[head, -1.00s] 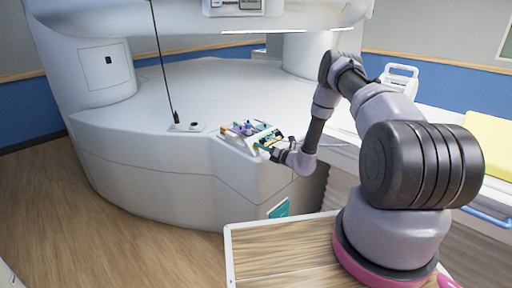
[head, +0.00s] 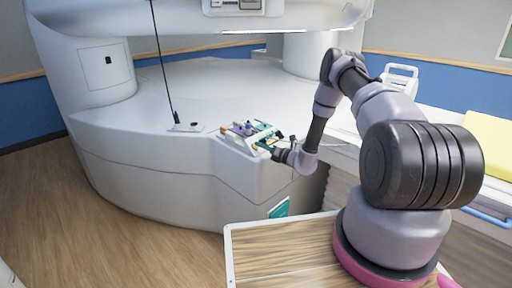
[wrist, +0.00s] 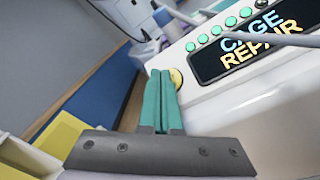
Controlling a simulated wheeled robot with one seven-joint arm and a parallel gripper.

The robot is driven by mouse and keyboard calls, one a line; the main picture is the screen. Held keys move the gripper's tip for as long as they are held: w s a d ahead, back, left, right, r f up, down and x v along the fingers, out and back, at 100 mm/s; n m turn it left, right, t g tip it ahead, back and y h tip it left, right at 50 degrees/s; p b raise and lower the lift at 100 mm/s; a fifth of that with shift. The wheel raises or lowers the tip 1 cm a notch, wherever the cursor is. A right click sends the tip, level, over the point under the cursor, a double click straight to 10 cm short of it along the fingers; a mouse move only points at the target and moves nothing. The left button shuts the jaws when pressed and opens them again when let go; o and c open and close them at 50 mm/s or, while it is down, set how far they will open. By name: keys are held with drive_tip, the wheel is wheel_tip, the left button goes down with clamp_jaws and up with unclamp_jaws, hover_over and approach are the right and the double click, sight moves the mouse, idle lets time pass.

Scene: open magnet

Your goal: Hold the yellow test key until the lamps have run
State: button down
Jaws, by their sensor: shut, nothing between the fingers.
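The yellow test key (wrist: 177,77) is a round button on the white panel face in the wrist view. My gripper (wrist: 160,72) has its two teal fingers shut together, empty, with the tips right at the key's left side and partly over it. I cannot tell whether they press it. A row of round lamps (wrist: 217,30) glows green above a dark display (wrist: 250,47) reading "CAGE REPAIR". In the head view my gripper (head: 264,146) is at the console (head: 235,141) on the corner of the white magnet base; the key is too small to make out there.
The white magnet base (head: 150,150) fills the middle of the head view. A thin dark cord (head: 163,60) hangs to its top. A couch with a yellow pad (head: 490,140) stands at right. A rod (wrist: 205,25) crosses near the display in the wrist view.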

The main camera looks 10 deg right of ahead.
drive_tip(key=shift+s+d+r, duration=0.15)
drive_tip(key=shift+s+r, duration=0.15)
drive_tip(key=shift+r, duration=0.05)
drive_tip(key=s+d+r, duration=0.2)
drive_tip(key=r, duration=0.1)
drive_tip(key=shift+s+r, duration=0.3)
drive_tip(key=shift+s, duration=0.1)
idle(0.4)
